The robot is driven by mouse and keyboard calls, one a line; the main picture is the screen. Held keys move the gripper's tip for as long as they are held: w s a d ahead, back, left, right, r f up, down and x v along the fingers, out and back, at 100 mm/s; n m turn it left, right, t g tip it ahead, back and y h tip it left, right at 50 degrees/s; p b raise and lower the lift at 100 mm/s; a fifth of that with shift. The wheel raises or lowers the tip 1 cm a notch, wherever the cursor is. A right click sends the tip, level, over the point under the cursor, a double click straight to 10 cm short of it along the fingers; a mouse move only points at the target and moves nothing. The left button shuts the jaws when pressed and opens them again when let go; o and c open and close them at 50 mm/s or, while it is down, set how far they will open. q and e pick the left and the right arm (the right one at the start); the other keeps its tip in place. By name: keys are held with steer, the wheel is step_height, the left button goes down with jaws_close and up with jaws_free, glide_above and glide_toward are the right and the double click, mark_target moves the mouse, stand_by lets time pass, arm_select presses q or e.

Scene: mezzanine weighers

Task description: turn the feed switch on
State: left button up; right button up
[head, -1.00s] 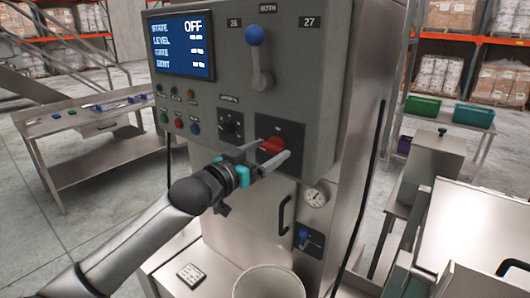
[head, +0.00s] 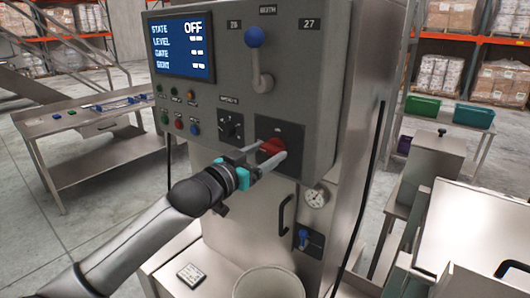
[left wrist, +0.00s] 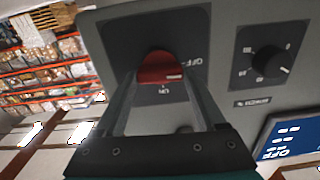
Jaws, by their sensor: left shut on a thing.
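The feed switch is a red rotary knob (head: 271,146) on a black plate (head: 292,135) at the lower right of the grey control panel. It also shows in the left wrist view (left wrist: 160,68), with OFF and ON lettering on the plate. My left gripper (head: 270,156) has come in from the left and is shut on the red knob, one finger on each side. In the left wrist view its fingers (left wrist: 163,84) reach up to the knob. The panel's screen (head: 183,46) reads STATE OFF. My right gripper is not in view.
A blue-knobbed lever (head: 256,58) stands above the switch, and a black dial (head: 231,126) is to its left. Small buttons (head: 179,110) sit below the screen.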

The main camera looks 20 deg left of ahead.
arm_select(q)
steer(key=m+p, duration=0.2)
steer(key=m, duration=0.1)
steer(key=shift+m, duration=0.4)
steer(key=m+p, duration=0.2)
steer(key=m, duration=0.2)
steer(key=shift+m+p, duration=0.3)
steer(key=m+p, duration=0.1)
steer(key=m, duration=0.3)
steer(key=shift+d+m, duration=0.1)
steer(key=shift+m, duration=0.2)
steer(key=shift+f+m+p, duration=0.15)
steer(key=shift+m+p, duration=0.55)
steer(key=shift+m, duration=1.5)
steer(key=o, duration=1.3)
steer(key=shift+s, duration=0.1)
